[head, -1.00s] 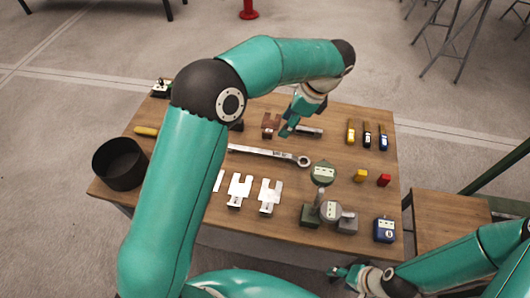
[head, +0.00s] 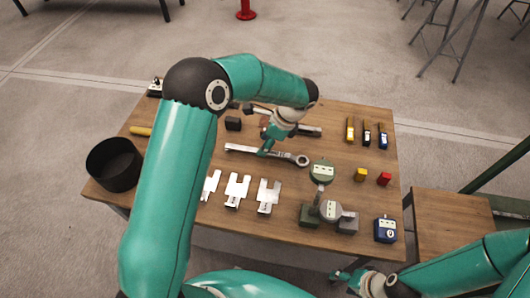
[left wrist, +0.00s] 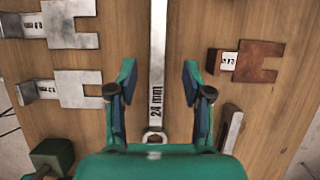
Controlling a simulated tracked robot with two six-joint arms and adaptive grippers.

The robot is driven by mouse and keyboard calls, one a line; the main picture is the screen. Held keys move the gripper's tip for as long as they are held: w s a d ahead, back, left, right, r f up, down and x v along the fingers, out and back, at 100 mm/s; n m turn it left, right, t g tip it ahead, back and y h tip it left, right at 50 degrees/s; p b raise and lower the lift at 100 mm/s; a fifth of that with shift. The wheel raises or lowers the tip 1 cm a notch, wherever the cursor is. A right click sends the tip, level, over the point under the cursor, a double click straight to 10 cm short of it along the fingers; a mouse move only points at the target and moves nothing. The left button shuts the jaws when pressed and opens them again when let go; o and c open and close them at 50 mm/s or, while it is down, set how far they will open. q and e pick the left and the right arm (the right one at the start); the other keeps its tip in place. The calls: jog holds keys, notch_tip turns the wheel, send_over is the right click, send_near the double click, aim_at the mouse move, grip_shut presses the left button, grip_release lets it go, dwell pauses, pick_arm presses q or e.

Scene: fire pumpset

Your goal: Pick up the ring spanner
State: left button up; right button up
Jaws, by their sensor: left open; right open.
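The ring spanner (head: 250,150) is a long flat silver bar lying on the table (head: 160,190), its ring end to the right in the head view. In the left wrist view the spanner (left wrist: 157,60) runs upright in the picture, marked "24 mm", with its ring near the bottom. My left gripper (head: 266,150) is open above the shaft; in the left wrist view its fingers (left wrist: 159,76) stand on either side of the shaft, with gaps. My right gripper (head: 342,274) is open and empty, low beyond the table's front edge.
Silver fork-shaped gauges (head: 236,188) lie in front of the spanner. A brown fork gauge (left wrist: 258,62) lies on its other side. A round green gauge (head: 322,171) stands near the ring end. A black bin (head: 115,165) is at the left.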

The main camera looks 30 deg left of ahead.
pick_arm(q)
jog(key=x, duration=0.4)
jog(key=shift+s+a, duration=0.1)
jog(key=shift+r, duration=0.1)
grip_shut()
